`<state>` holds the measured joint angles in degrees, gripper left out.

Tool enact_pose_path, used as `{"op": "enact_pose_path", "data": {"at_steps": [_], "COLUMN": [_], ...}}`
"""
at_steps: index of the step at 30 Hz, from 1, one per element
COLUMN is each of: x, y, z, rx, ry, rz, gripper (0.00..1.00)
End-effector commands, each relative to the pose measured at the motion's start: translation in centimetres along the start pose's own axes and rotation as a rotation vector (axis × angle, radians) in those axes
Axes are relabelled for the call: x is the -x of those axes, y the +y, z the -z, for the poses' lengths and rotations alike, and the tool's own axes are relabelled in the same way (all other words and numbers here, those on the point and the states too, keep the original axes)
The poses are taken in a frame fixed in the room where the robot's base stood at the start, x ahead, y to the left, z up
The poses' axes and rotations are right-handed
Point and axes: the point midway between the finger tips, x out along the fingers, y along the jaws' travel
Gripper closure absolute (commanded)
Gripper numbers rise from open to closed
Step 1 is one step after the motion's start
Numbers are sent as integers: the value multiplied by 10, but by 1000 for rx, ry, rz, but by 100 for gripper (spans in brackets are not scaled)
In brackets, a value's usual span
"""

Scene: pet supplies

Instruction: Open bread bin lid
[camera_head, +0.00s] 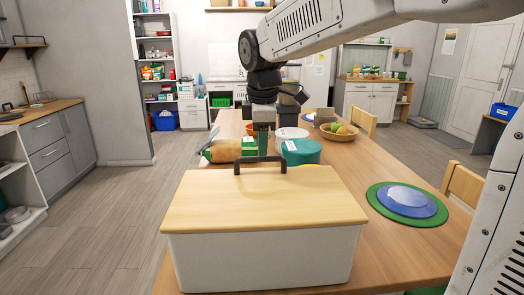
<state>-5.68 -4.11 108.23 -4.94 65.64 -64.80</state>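The bread bin (265,260) is a white box at the near end of the wooden table. Its light wooden lid (262,208) lies flat on top, closed. A dark arched handle (260,159) stands at the lid's far part. My gripper (263,148) points down from the arm, in line with the handle in the camera_head view. Its lower end appears just behind or above the handle bar, partly hidden by it. I cannot tell whether it touches the handle or whether its fingers are open.
A fruit bowl (339,132) stands farther back. Blue and green plates (407,200) lie at the right. A chair (462,187) is at the table's right edge.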

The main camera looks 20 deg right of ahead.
Motion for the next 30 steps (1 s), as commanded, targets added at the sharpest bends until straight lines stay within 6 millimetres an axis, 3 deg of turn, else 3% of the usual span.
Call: {"op": "enact_pose_path", "data": {"at_steps": [6, 16, 20, 21, 30], "x": [-25, -30, -30, -30, -26], "y": [0, 0, 0, 0, 1], "z": [0, 0, 0, 0, -4], "rx": [-2, -2, -2, -2, -8], "ry": [0, 0, 0, 0, -1], "rz": [0, 0, 0, 0, -21], "gripper": [64, 64, 97, 100, 100]}}
